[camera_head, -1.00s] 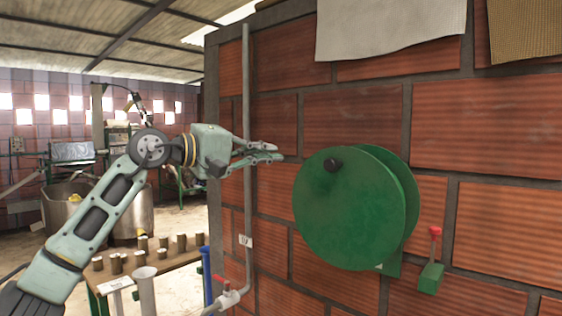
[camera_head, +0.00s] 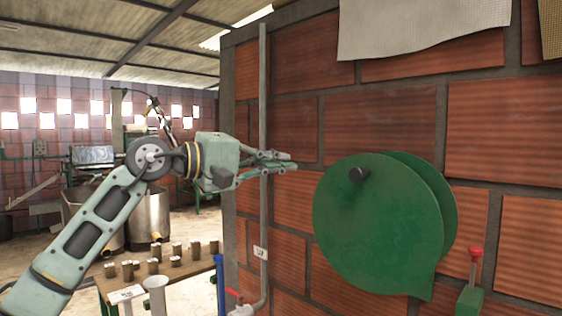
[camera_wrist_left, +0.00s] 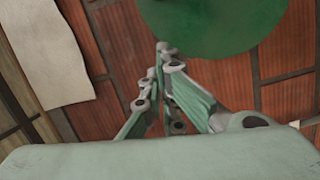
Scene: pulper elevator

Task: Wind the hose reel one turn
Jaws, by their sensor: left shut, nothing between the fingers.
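The green hose reel (camera_head: 375,220) is mounted on the brick wall, its round face toward me. A small black knob (camera_head: 358,175) sticks out near the top of that face. My left gripper (camera_head: 290,161) is shut and empty, to the left of the reel and a little above the knob's height, apart from it. In the left wrist view, the shut fingers (camera_wrist_left: 160,62) point toward the lower edge of the reel disc (camera_wrist_left: 215,25); the knob does not show there. No hose can be made out. My right gripper is not in view.
A vertical grey pipe (camera_head: 263,110) runs down the wall behind my left gripper. A green box with a red-knobbed lever (camera_head: 475,270) sits right of the reel. Cloths (camera_head: 420,25) hang above. A table with several small cylinders (camera_head: 170,255) stands lower left.

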